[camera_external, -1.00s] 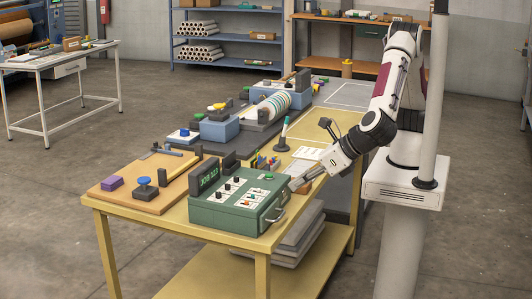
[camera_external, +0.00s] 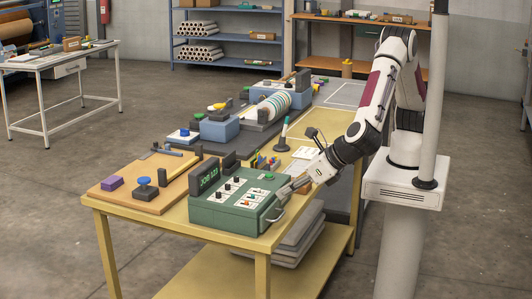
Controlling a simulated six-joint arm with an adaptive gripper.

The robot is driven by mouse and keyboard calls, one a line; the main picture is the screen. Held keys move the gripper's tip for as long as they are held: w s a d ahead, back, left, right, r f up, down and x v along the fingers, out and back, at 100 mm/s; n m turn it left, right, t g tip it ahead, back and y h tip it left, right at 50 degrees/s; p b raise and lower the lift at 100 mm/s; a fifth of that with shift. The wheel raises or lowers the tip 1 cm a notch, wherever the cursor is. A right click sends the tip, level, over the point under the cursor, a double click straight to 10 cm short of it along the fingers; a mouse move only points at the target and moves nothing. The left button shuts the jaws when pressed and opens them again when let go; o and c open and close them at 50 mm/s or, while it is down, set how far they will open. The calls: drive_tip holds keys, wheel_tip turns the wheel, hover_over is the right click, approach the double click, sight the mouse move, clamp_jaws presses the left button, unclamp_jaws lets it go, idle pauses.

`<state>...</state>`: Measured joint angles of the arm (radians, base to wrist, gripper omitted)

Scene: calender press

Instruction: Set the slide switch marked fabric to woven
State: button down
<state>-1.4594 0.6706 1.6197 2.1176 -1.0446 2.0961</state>
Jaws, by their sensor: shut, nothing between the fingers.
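A green control box (camera_external: 238,217) sits at the near end of the yellow table. Its sloped top has several black knobs and white label plates (camera_external: 251,197). The labels are too small to read, so I cannot tell which control is the fabric slide switch or where it is set. A dark display with green characters (camera_external: 208,178) stands at the box's back left. My gripper (camera_external: 284,191) is shut and empty, pointing left and down at the box's right edge, close to the panel. I cannot tell whether it touches the box.
A wooden board (camera_external: 128,194) with a blue-topped knob (camera_external: 145,181) and a purple block (camera_external: 113,183) lies left of the box. A handle (camera_external: 274,218) projects from the box's right side. A pen stand (camera_external: 283,143) and the striped roller (camera_external: 273,107) are behind.

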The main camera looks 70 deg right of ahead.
sight(246, 201)
drive_tip(key=x, duration=0.5)
drive_tip(key=w, duration=0.2)
drive_tip(key=shift+w+f, duration=0.15)
drive_tip(key=shift+w, duration=1)
drive_tip(key=shift+w, duration=0.1)
drive_tip(key=shift+w, duration=0.8)
drive_tip(key=shift+s, duration=0.1)
